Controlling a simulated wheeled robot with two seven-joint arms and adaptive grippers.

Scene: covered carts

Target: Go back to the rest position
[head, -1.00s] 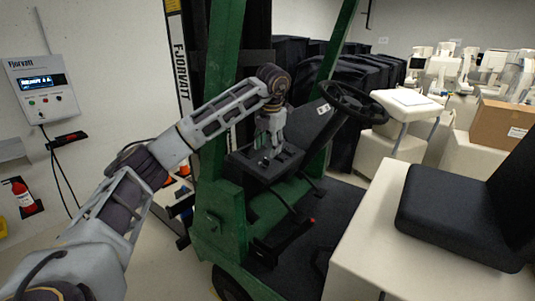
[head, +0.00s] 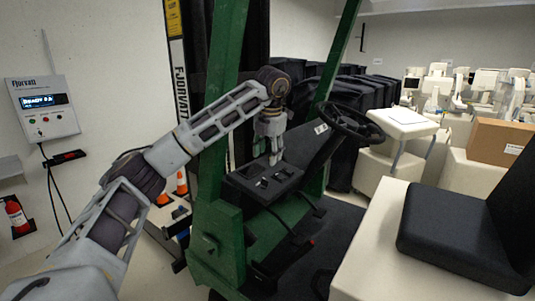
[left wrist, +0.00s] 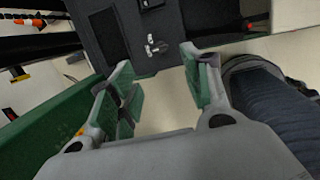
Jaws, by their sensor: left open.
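My left gripper (head: 268,156) is open and empty, pointing down above the black console (head: 250,186) of the green forklift (head: 218,228). In the left wrist view, the two green-padded fingers of my left gripper (left wrist: 157,65) stand wide apart. A small silver key-like piece (left wrist: 152,45) sits on the dark console face beyond them, apart from the fingers. My left arm reaches in from the left, bent at the elbow. My right gripper is not in view.
The steering wheel (head: 346,122) and the green posts stand close around my left gripper. A black seat (head: 450,232) on a pale base is at the right. A wall charger box (head: 42,108) hangs at the left. Black-covered carts (head: 352,90) stand behind.

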